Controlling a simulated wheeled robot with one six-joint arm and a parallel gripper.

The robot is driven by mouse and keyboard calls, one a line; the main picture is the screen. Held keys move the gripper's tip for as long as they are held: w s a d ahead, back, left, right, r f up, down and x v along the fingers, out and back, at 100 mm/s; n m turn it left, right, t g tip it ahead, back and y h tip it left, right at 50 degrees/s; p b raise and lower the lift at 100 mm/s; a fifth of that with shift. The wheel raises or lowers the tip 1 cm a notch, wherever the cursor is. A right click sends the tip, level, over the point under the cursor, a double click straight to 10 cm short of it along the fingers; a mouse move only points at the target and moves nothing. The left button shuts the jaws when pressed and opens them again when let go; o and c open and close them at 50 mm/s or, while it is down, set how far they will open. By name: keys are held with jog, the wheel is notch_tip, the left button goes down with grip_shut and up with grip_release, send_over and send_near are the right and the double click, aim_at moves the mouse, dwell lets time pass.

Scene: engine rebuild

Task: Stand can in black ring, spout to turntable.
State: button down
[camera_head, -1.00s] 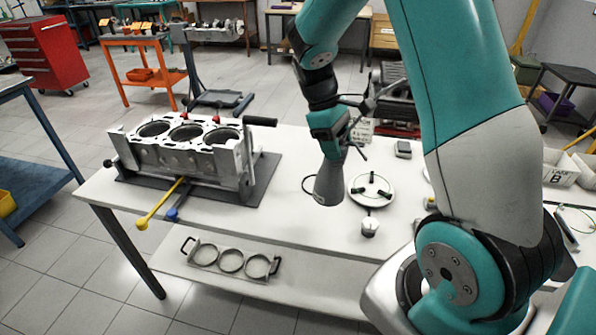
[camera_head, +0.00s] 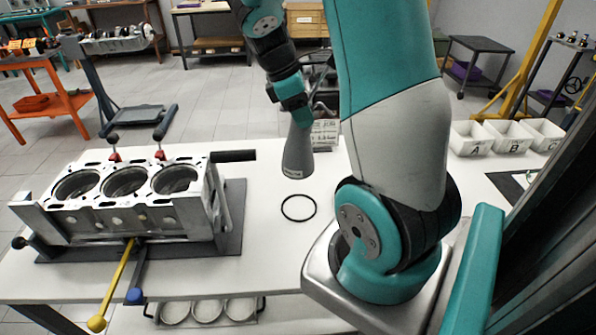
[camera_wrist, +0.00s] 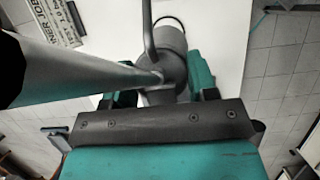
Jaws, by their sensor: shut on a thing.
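My gripper (camera_head: 297,112) is shut on the grey, cone-shaped can (camera_head: 297,155), which hangs nearly upright, wide base down. In the wrist view the can's body (camera_wrist: 174,45) sits between the fingers, and its long grey spout (camera_wrist: 85,82) runs to the left edge. The black ring (camera_head: 298,208) lies flat and empty on the white bench, just below the can's base in the head view. A dark arc by the can in the wrist view may be the ring. The turntable does not show now; my arm covers the bench to the right.
The engine block (camera_head: 125,195) stands on a dark mat left of the ring, with a black handle (camera_head: 233,156) sticking out towards it. White bins (camera_head: 470,138) stand at the right. The bench around the ring is clear.

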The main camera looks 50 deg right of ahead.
notch_tip(320, 180, down, 14)
jog(key=shift+f, duration=0.1)
dwell(0.4)
jog(key=shift+f, duration=0.2)
jog(key=shift+c, duration=2.1)
grip_release()
jog(key=shift+r, duration=0.1)
jog(key=v, duration=1.2)
jog(key=shift+r+b, duration=0.1)
jog(key=shift+b, duration=0.25)
